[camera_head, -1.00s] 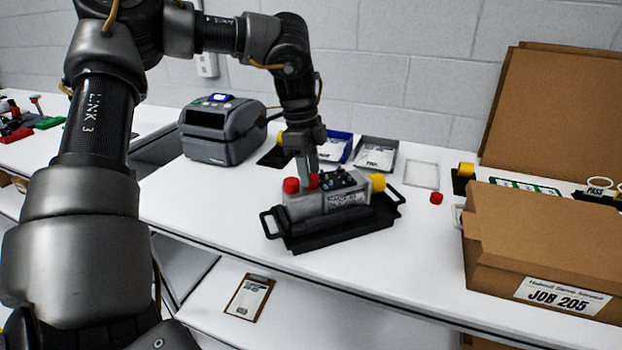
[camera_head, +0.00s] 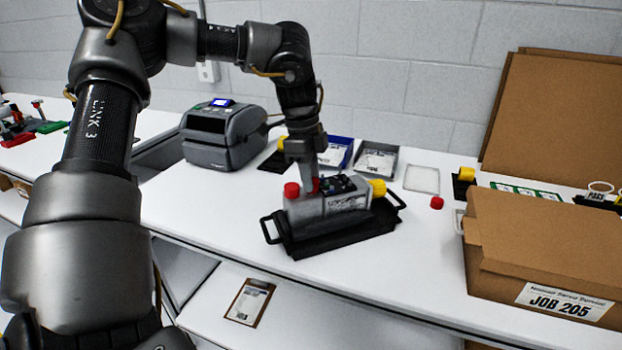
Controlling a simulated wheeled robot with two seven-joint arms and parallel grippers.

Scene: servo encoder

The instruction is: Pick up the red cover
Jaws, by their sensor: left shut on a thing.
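A grey servo unit (camera_head: 345,202) with a label sits in a black tray with handles (camera_head: 340,240). One red cover (camera_head: 291,190) is on its left end. A second red cover (camera_head: 316,186) is beside it, partly hidden by my left gripper. A third small red cover (camera_head: 437,202) lies loose on the table to the right. A yellow cap (camera_head: 377,187) is on the unit's right end. My left gripper (camera_head: 312,185) points down and is shut on the second red cover at the unit. My right gripper is out of view.
A grey label printer (camera_head: 222,135) stands behind on the left. Blue (camera_head: 338,152) and grey (camera_head: 376,160) bins are behind the tray. A cardboard box marked JOB 205 (camera_head: 545,250) stands on the right. The table front edge is close below the tray.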

